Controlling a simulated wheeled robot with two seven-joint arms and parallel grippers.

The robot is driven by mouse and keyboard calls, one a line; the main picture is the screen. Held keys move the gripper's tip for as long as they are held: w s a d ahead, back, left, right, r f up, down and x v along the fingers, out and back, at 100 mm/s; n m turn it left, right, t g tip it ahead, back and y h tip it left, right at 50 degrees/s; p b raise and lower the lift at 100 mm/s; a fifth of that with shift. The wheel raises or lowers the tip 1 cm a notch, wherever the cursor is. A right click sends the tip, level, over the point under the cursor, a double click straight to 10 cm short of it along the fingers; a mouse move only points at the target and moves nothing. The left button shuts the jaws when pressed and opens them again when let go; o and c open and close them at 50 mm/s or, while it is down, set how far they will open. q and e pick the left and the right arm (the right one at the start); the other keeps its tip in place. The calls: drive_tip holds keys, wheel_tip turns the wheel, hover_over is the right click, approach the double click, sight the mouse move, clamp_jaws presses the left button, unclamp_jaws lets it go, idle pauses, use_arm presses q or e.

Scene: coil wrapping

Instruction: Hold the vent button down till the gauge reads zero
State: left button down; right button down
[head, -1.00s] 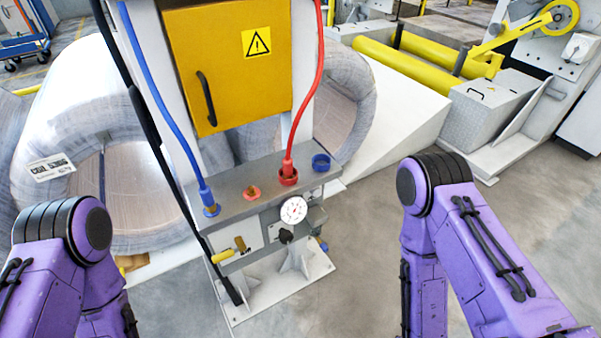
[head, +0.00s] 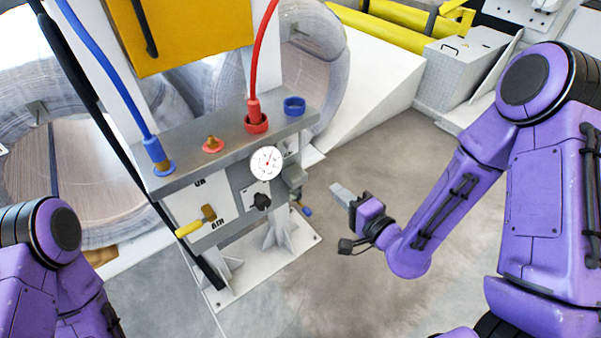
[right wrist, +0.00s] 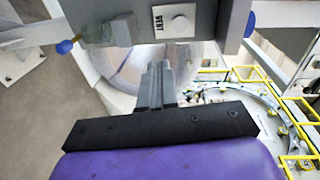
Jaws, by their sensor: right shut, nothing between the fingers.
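The round vent button (right wrist: 181,23) sits on a pale plate marked VENT, on the side of the grey manifold, in the right wrist view. In the head view the white-faced gauge (head: 266,162) is on the manifold's front; its needle is too small to read surely, but seems to point upward. My right gripper (head: 343,194) is to the right of the manifold, apart from it. Its fingers (right wrist: 157,80) are shut and empty, below the button in the right wrist view and not touching it. My left arm shows at the lower left, its gripper out of view.
The grey manifold (head: 180,178) carries a blue hose (head: 110,75), a red hose (head: 262,50), a blue cap ring (head: 294,106), a black knob (head: 262,201) and a yellow lever (head: 195,220). Wrapped coils (head: 75,165) stand behind.

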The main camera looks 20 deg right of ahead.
sight(293, 146)
use_arm(q)
drive_tip(key=shift+f, duration=0.4)
use_arm(e)
drive_tip(key=shift+w+a+r+t+y, duration=0.15)
drive_tip(key=shift+r+t+y, duration=0.15)
drive_tip(key=shift+r, duration=0.3)
drive_tip(key=shift+w+a+r+t+y, duration=0.1)
drive_tip(key=shift+a+r+t+y, duration=0.15)
drive_tip(key=shift+r, duration=0.35)
use_arm(q)
drive_tip(key=shift+r+p, duration=0.6)
drive_tip(key=shift+p, duration=0.15)
use_arm(e)
drive_tip(key=x, duration=1.4)
drive_tip(key=shift+f, duration=0.15)
drive_tip(key=shift+d, duration=0.1)
